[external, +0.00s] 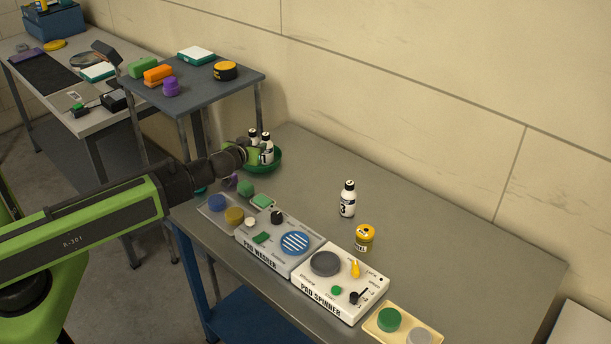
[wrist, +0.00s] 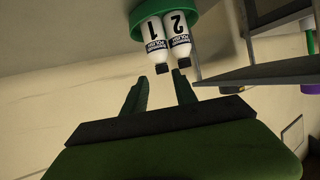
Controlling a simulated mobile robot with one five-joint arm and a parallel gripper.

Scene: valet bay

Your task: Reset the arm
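My gripper (wrist: 161,76) is open, its two dark green fingers apart with nothing held between them in the wrist view. In the external view my gripper (external: 248,153) is at the left side of a round green tray (external: 274,164). Two white bottles with black caps stand in the tray. They read as bottle 1 (wrist: 153,35) and bottle 2 (wrist: 179,32) in the wrist view, just beyond my fingertips. My gripper partly hides the tray and bottles in the external view. I cannot tell whether a finger touches a bottle.
A white bottle marked 3 (external: 347,199) and a yellow jar (external: 364,238) stand on the grey bench (external: 440,225). The pad washer (external: 279,241) and pad spinner (external: 340,283) line its front edge. A small dark table (external: 215,85) with several items is behind my arm. The bench's right side is clear.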

